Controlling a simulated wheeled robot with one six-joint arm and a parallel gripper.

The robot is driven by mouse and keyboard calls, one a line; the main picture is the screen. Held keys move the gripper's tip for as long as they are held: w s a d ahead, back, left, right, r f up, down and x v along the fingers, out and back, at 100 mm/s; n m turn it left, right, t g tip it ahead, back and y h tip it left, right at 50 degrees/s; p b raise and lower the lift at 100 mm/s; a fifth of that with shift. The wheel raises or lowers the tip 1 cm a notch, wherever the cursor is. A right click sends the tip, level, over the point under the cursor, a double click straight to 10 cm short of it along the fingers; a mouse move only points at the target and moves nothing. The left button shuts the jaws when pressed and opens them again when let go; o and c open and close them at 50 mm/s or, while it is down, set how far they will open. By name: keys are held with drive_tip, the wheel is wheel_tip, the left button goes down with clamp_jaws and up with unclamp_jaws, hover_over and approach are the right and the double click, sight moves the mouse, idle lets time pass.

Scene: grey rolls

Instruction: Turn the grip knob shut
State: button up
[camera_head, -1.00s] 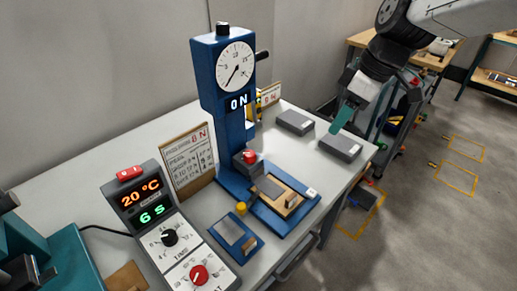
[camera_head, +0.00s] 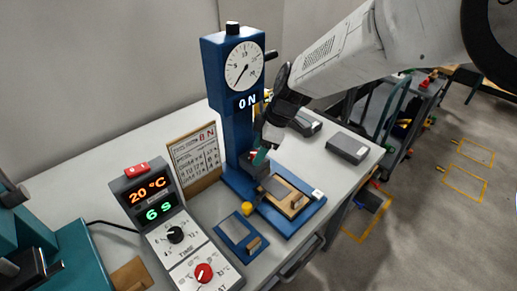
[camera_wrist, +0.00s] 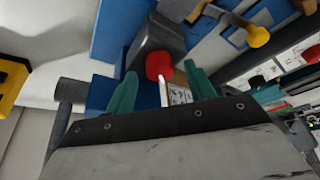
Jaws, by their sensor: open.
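A blue press (camera_head: 238,125) stands on the bench with a dial and an "ON" sign on its column. A grey block (camera_wrist: 160,38) at the column's foot bears a round red knob (camera_wrist: 158,66), which seems to be the grip knob. In the wrist view the knob lies just beyond and between my teal fingertips, and I see no contact. My gripper (camera_wrist: 162,88) is open and empty, its fingers apart. In the head view my gripper (camera_head: 261,156) is beside the block and mostly hides the knob. The knob's turn position cannot be read.
A control box (camera_head: 165,225) with "20 °C" and "6 s" displays, a black knob and another red knob stands front left. A blue plate with a wooden piece (camera_head: 296,202) lies before the column. A notice board (camera_head: 196,160) stands left of it. A grey roll block (camera_head: 347,148) lies right.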

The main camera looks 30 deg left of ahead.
drive_tip(key=shift+a+f, duration=0.1)
drive_tip(key=shift+f, duration=0.2)
drive_tip(key=c, duration=1)
